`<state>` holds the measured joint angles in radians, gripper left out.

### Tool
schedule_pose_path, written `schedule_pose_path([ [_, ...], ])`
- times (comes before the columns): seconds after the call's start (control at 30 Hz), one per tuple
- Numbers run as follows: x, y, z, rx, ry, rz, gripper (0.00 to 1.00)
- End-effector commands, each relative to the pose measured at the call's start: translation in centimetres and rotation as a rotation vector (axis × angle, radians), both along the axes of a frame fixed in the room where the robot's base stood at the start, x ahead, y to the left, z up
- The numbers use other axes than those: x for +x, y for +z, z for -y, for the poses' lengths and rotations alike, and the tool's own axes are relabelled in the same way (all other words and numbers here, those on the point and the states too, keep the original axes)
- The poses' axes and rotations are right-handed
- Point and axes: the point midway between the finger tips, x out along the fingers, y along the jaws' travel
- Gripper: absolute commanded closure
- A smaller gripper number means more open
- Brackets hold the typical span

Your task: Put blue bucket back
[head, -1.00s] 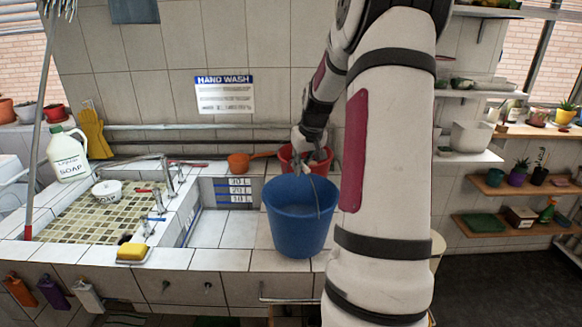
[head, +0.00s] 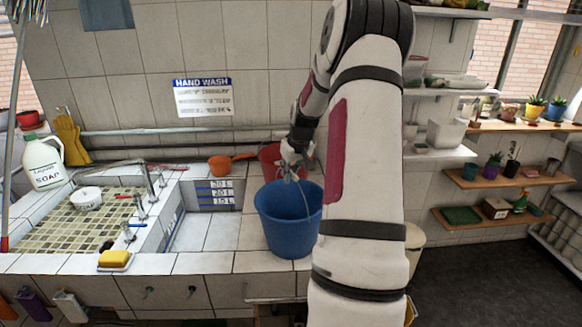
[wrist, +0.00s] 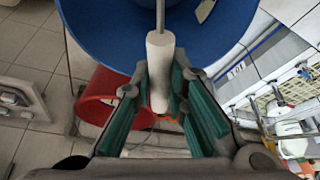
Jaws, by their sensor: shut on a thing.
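The blue bucket (head: 288,232) is upright over the tiled counter, right of the sink, in the head view. Whether its base touches the tiles I cannot tell. My gripper (head: 292,160) is above the bucket's rim. The wrist view shows my gripper (wrist: 163,92) with its teal fingers shut on the white grip (wrist: 160,55) of the bucket's wire handle. The blue bucket (wrist: 225,40) fills the top of that view. My forearm hides the area just right of the bucket in the head view.
A red bucket (head: 267,160) stands behind the blue one, also in the wrist view (wrist: 100,90). An orange pot (head: 220,166) is left of it. The sink (head: 75,225) with taps, soap jug (head: 44,162) and yellow sponge (head: 115,258) is left. Shelves (head: 505,178) with plants are right.

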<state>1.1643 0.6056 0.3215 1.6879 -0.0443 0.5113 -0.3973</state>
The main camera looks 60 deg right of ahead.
Motion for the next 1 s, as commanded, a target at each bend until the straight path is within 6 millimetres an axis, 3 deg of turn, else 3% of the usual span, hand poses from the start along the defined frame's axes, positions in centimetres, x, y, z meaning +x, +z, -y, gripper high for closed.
schedule_pose_path([
  [0.17,0.3,0.4,0.2,-0.010,0.000,0.008,1.00],
  [0.2,0.0,-0.2,-0.1,0.001,0.000,0.000,0.84],
  [0.3,0.1,-0.2,-0.1,0.001,0.001,-0.001,0.66],
  [0.67,-0.1,0.3,-0.1,0.000,0.000,0.001,0.66],
  [1.0,-2.1,5.9,-1.2,-0.005,0.000,0.002,0.66],
])
